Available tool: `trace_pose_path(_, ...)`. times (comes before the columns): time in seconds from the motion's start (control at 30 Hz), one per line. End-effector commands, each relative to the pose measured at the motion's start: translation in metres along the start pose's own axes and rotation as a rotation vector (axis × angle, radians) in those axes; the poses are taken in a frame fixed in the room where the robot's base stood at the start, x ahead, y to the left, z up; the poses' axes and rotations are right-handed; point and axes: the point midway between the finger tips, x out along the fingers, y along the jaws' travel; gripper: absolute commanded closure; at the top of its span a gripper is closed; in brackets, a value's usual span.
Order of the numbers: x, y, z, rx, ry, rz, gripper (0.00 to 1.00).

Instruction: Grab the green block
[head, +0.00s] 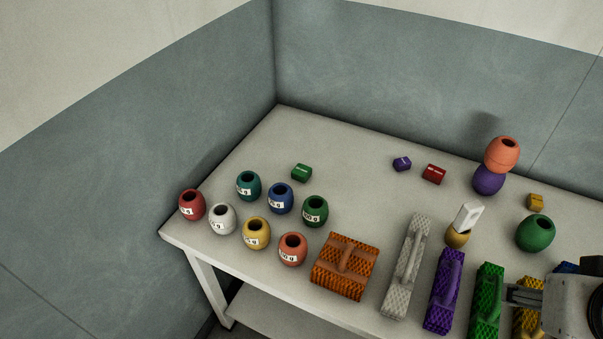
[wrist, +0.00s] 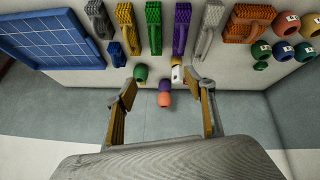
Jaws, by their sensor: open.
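A small green block (head: 301,172) lies on the table towards the back left, behind the blue pot, with nothing touching it. It also shows small at the right in the wrist view (wrist: 261,66). A long green netted block (head: 486,300) lies in the front row, and it shows near the top of the wrist view (wrist: 153,25). My gripper (head: 523,296) is at the lower right of the head view, partly cut off, far from the small green block. In the wrist view my gripper (wrist: 162,87) has its fingers wide apart with nothing held between them.
An orange pot (head: 502,154) stands on a purple pot (head: 488,181). A white block (head: 467,217) rests on a yellow pot (head: 456,238). Several labelled pots stand at the left. Small purple (head: 402,164) and red (head: 433,174) blocks lie at the back.

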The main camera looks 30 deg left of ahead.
Motion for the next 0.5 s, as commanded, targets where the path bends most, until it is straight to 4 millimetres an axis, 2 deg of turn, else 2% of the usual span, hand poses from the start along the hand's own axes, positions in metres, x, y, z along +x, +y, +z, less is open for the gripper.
trace_pose_path(0.2,0.013,0.018,-0.063,-0.224,0.071,0.065,0.46)
trace_pose_path(0.5,0.034,0.03,-0.151,-0.552,0.17,0.155,0.46)
